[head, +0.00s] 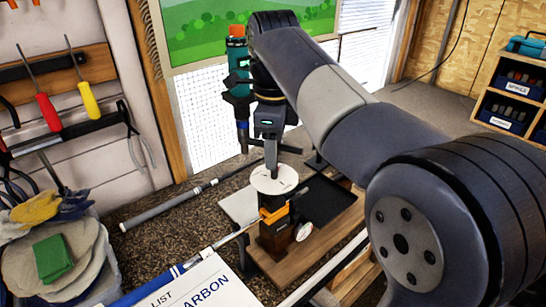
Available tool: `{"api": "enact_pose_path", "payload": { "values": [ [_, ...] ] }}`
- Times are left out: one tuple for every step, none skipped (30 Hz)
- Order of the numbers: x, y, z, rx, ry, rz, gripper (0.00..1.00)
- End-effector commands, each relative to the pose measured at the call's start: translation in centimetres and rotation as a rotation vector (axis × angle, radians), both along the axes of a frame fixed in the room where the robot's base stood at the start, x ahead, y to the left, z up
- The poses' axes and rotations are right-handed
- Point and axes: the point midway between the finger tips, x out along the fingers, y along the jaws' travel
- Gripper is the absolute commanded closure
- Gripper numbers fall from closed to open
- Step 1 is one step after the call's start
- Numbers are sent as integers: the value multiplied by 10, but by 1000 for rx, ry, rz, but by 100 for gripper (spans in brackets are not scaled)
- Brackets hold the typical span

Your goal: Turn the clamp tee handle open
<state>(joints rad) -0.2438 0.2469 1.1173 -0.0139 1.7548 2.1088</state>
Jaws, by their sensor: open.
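The clamp (273,236) is a dark block with an orange band, standing on a wooden board (268,271) on the bench. A pale round disc (284,183) shows just above it, under my gripper. A short dark bar (299,193) sticks out at the clamp's upper right; it may be the tee handle, but I cannot tell for sure. My gripper (271,165) points down over the disc with its jaws open. The gap between fingers and disc is too small to judge. No object shows in the jaws.
A black tray (326,199) lies right of the clamp. A grey-gripped shaft (152,215) lies on the bench to the left. A teal bottle with an orange cap (237,62) stands behind. A bin with gloves (91,273) and a printed sheet (190,285) are in front.

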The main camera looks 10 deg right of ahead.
Motion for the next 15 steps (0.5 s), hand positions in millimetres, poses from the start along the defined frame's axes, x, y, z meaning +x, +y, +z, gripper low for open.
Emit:
{"api": "enact_pose_path", "payload": {
  "values": [
    [0,0,-7,0,2,0,57],
    [0,0,-10,0,2,0,57],
    [0,0,-14,-1,1,0,57],
    [0,0,-16,0,1,0,57],
    [0,0,-18,0,1,0,57],
    [0,0,-20,0,0,0,57],
    [0,0,-21,0,0,0,57],
    [0,0,-22,0,0,0,57],
    [1,0,-23,0,0,0,57],
    [1,0,-23,0,-1,0,57],
    [1,0,-23,0,-1,0,57],
    [1,0,-23,0,-1,0,57],
    [1,0,-23,0,-1,0,57],
    [1,0,-23,0,-1,0,57],
    [1,0,-23,0,-1,0,57]
  ]
}}
